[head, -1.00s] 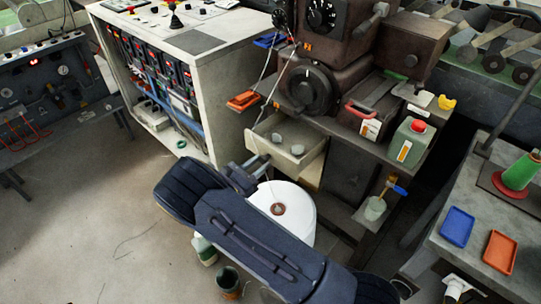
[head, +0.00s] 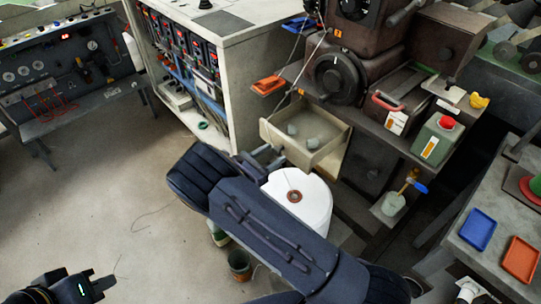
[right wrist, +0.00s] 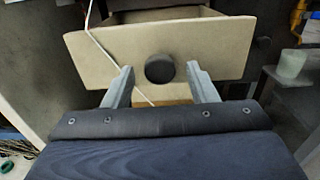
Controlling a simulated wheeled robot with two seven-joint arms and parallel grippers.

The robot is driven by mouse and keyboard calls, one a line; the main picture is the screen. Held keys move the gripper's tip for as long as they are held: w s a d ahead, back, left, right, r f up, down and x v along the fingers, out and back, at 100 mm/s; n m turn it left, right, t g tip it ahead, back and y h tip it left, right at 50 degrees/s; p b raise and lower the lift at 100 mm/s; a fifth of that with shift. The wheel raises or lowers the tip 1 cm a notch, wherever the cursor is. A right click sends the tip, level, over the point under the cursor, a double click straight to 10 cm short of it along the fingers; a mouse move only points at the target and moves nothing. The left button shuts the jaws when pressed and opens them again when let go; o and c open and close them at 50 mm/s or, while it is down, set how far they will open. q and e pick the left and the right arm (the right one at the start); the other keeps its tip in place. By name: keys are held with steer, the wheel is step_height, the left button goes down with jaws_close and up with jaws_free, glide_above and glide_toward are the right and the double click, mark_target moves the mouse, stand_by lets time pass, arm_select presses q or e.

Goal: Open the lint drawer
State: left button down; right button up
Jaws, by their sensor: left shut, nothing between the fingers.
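The lint drawer (head: 305,140) is a cream open-topped box standing out from the brown machine in the head view. Grey lint clumps (head: 312,144) lie in it. In the right wrist view its flat front (right wrist: 100,55) carries a round dark knob (right wrist: 160,69). My right gripper (right wrist: 160,87) is open, with one finger on each side of the knob and gaps visible between them. In the head view the right gripper (head: 268,160) is at the drawer front, partly hidden by my own arm. My left gripper (head: 103,284) is shut and empty at the bottom left, far from the drawer.
A white spool (head: 310,205) stands below the drawer, close to my right arm. A white cabinet (head: 245,85) is to the left. A green canister (head: 437,138) and a red-handled box (head: 395,112) sit on the shelf to the right. The floor at left is mostly clear.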

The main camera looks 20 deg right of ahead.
steer(key=v, duration=0.7)
steer(key=shift+s+a, duration=0.15)
steer(key=shift+a, duration=0.2)
steer(key=s+d+r+m+g+y+p, duration=0.4)
steer(key=s+d+r+m+g+y, duration=0.55)
steer(key=s+d+m, duration=0.2)
steer(key=s+a+r+m+t+y+p, duration=0.2)
steer(key=s+r+m+t+y, duration=0.2)
steer(key=s+r, duration=0.4)
steer(key=s+a+r+m+t+y+p, duration=0.2)
steer(key=s+r+m+t+y, duration=0.2)
steer(key=s+r+m+y, duration=0.3)
steer(key=shift+s+r+m+p, duration=0.4)
steer(key=shift+s+m, duration=0.15)
steer(key=shift+m, duration=0.3)
